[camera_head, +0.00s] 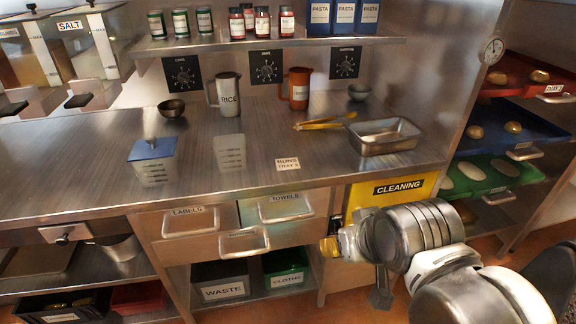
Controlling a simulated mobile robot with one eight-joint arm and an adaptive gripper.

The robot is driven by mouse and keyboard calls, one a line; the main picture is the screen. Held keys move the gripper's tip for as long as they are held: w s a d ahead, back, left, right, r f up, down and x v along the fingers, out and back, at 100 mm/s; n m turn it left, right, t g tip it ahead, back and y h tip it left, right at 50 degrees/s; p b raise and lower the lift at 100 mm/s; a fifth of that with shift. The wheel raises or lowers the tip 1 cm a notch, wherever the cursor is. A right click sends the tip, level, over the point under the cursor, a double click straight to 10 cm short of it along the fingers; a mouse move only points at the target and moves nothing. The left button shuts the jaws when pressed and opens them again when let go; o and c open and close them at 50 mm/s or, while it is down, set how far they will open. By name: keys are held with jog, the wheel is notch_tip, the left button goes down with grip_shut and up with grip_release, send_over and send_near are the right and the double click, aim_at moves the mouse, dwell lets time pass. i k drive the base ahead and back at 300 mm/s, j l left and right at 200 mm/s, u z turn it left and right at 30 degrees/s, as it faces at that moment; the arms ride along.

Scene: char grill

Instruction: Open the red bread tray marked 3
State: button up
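A red bread tray (507,92) with round buns (539,76) sits at the top of the rack on the right. Its white front label (555,89) is too small to read surely, so I cannot confirm a 3. The tray's right side runs out of the picture. A card on the counter (288,163) reads BUNS TRAY 3. My arm reaches in from the lower right, with its end (345,246) in front of the counter, below and left of the rack and well apart from the red tray. The fingers are not clear enough to show whether they are open.
Below the red tray are a blue tray (545,128) and a green tray (460,193) with bread. The counter (90,165) holds a RICE jug (226,96), tongs (325,123) and a metal pan (384,137). Drawers and a yellow CLEANING panel (420,187) are near my arm.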

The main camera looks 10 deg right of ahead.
aim_at(517, 67)
jog(key=k+l+z, duration=0.15)
jog(key=l+z, duration=0.35)
jog(key=l, duration=0.65)
jog(key=i+l+z, duration=0.1)
jog(key=l+z, duration=0.4)
jog(key=l, duration=0.6)
